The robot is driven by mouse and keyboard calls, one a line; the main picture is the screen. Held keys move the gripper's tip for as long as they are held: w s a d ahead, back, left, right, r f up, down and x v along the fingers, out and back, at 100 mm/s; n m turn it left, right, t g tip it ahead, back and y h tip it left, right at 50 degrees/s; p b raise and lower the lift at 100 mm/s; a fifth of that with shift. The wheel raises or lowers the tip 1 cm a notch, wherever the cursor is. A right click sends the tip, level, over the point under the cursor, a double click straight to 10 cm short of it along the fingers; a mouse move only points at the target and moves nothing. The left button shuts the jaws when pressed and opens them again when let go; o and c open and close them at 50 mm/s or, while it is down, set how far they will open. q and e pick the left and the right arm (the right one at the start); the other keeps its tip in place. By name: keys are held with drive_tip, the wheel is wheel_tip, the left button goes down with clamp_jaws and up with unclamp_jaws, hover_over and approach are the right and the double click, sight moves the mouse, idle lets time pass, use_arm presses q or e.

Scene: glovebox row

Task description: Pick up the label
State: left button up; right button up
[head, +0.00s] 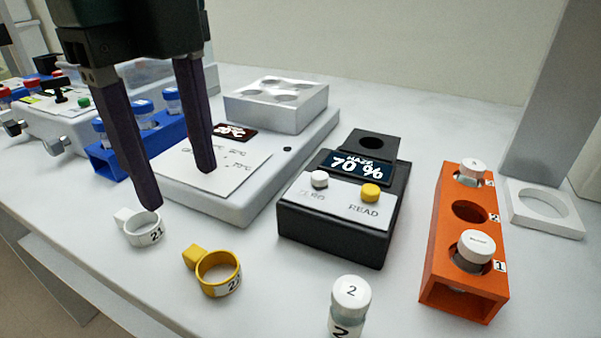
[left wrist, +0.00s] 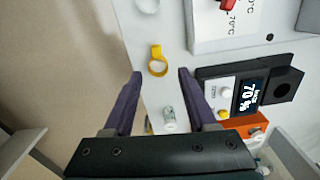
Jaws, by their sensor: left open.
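Two ring-shaped labels lie on the white bench: a white one (head: 141,238) marked 21, and a yellow one (head: 216,289) with a square tab and a white patch that seems to read 22. My left gripper (head: 178,188) is open and empty, with its dark fingers pointing down over the bench. In the head view its left fingertip appears just above the white label. In the left wrist view the yellow label (left wrist: 156,49) shows between and just beyond the open fingertips (left wrist: 160,72). The white label (left wrist: 148,5) is cut by the top edge there. My right gripper is not seen.
A capped vial marked 2 (head: 350,296) stands near the front edge. Behind are a black haze meter (head: 335,232) reading 70 % and a white heater (head: 228,207). An orange rack (head: 440,240) holds vials at right; a blue rack (head: 106,165) is at left.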

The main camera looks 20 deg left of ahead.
sight(197, 254)
use_arm(q)
drive_tip(key=f, duration=0.3)
drive_tip(key=shift+s+a+f, duration=0.1)
drive_tip(key=shift+a+f, duration=0.1)
drive_tip(key=shift+f, duration=0.2)
drive_tip(key=f, duration=0.6)
drive_tip(key=shift+s+d+b, duration=0.1)
drive_tip(key=shift+s+b, duration=0.1)
drive_tip(key=shift+b, duration=0.2)
drive_tip(key=shift+r, duration=0.1)
drive_tip(key=shift+c, duration=0.2)
clamp_jaws()
